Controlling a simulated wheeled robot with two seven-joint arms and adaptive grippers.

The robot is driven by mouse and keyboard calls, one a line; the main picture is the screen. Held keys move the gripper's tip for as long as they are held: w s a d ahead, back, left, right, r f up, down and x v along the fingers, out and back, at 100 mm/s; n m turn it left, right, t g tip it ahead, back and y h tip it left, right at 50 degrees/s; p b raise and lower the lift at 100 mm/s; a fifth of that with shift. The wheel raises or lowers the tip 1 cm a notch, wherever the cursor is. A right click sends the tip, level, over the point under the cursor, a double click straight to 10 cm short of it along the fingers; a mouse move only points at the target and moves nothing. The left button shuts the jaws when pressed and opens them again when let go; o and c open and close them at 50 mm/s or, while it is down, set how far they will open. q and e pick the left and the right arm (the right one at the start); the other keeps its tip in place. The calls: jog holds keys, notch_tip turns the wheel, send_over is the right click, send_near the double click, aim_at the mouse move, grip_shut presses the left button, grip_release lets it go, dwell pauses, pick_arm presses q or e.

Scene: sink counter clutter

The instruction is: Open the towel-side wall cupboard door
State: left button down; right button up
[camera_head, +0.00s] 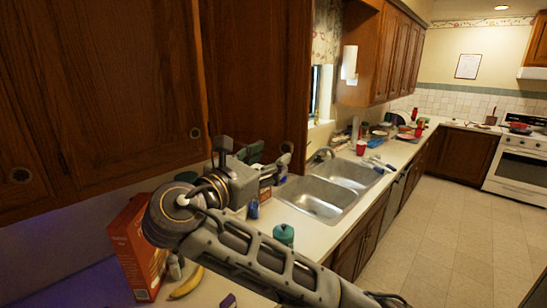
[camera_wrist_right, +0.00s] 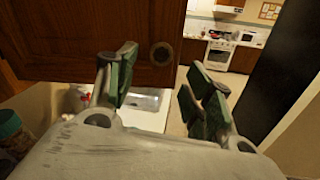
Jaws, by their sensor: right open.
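The cupboard door with a round knob (camera_head: 287,147) is the dark wood panel (camera_head: 258,70) left of the window. It appears swung out from the wall, its knobbed face toward me. In the right wrist view the door (camera_wrist_right: 85,35) fills the upper left, with its knob (camera_wrist_right: 161,53) near the free edge. My right gripper (camera_head: 252,154) is in front of the door's lower part. In the wrist view its fingers (camera_wrist_right: 163,64) are apart with nothing between them, and the knob shows beyond the gap. Contact with the door cannot be told. My left gripper is not in view.
A closed-looking cupboard door (camera_head: 100,90) is at left. A paper towel roll (camera_head: 349,62) hangs by the far cupboards. Below are the sink (camera_head: 315,197), a red box (camera_head: 137,245), a banana (camera_head: 187,283) and a teal-lidded jar (camera_head: 284,235). The floor at right is clear.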

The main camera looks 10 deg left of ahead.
jog(key=shift+s+a, duration=0.25)
jog(key=shift+s, duration=0.35)
